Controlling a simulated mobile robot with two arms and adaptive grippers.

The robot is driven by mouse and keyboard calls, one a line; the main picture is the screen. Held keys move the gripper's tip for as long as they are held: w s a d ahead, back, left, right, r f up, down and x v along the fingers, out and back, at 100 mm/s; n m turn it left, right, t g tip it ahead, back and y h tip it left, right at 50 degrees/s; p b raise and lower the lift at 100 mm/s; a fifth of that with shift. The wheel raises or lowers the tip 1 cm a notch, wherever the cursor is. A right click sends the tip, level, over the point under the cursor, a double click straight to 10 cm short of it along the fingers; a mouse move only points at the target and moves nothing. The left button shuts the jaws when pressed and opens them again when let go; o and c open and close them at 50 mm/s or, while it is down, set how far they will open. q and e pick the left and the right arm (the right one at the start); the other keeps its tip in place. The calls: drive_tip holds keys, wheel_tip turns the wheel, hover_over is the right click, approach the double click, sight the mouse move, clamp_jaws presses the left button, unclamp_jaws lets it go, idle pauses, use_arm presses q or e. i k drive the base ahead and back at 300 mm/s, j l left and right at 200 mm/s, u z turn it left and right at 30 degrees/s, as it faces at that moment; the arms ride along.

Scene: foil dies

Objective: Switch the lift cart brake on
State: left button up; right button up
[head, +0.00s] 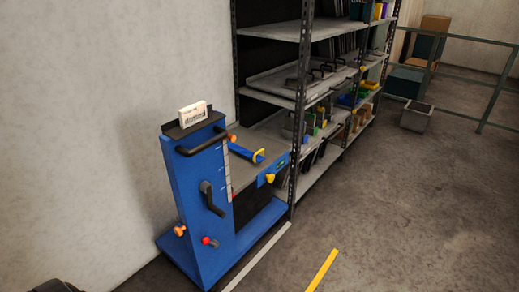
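The blue lift cart (185,195) stands against the front of the shelf rack, left of the picture's middle. A black push handle (202,141) and a white sign (193,114) are at its top. A black crank handle (212,200) is on its front panel. Low on the cart are an orange knob (180,231) at the left and a red knob (207,241) on a dark stem. A yellow knob (270,178) sits at the platform's edge. I cannot tell which control is the brake or how it is set. Neither gripper shows.
A metal shelf rack (300,100) with dies and bins stands behind and right of the cart. A grey bin (416,116) and a railing (489,103) are farther right. White and yellow (321,271) floor lines lie in front. The floor at right is clear.

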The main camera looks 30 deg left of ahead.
sight(205, 241)
drive_tip(key=k+l+u, duration=0.15)
drive_tip(key=u, duration=1.15)
drive_tip(key=k+z, duration=0.15)
drive_tip(key=i+j, duration=0.05)
